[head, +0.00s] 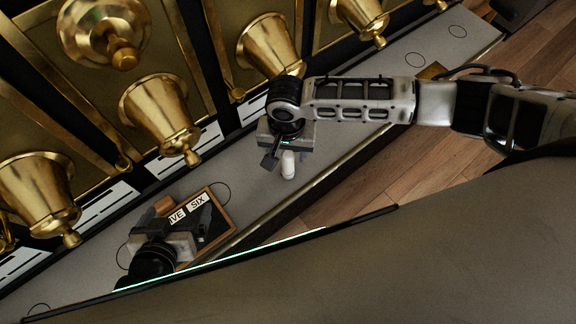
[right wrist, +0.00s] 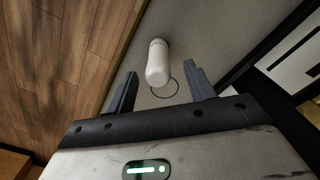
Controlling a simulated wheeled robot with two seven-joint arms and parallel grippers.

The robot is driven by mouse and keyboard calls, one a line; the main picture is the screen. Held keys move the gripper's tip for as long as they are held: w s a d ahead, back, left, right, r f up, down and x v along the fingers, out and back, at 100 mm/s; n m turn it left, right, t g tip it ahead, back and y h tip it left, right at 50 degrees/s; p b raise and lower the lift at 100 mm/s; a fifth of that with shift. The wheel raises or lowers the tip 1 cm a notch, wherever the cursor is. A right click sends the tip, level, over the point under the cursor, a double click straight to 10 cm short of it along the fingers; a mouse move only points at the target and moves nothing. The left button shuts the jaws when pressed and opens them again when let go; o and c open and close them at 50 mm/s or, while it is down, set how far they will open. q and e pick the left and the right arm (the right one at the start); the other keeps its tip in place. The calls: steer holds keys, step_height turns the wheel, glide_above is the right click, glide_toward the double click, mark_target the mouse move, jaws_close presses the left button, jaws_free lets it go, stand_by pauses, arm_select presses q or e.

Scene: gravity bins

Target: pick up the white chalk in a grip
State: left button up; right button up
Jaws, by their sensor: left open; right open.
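The white chalk (head: 288,166) is a short, thick white cylinder on the grey ledge, just below my right gripper (head: 282,158) in the head view. In the right wrist view the chalk (right wrist: 158,62) lies ahead, in line with the gap between the spread fingers of my right gripper (right wrist: 162,84). No finger visibly touches it. My left gripper (head: 182,226) is open over the lower left of the ledge, at a dark wood-framed board (head: 222,222) with white lettered cards; its fingers partly cover the board.
The grey ledge (head: 400,62) runs diagonally, with thin drawn circles on it. Brass bell-shaped fittings (head: 162,112) on the dark bins overhang its back side. A raised front edge (head: 330,168) borders the wooden floor (head: 370,185). The ledge right of the chalk is mostly clear.

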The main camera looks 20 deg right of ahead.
step_height(320, 180, down, 6)
steer(key=shift+d+r, duration=0.15)
stand_by(0.3)
jaws_close()
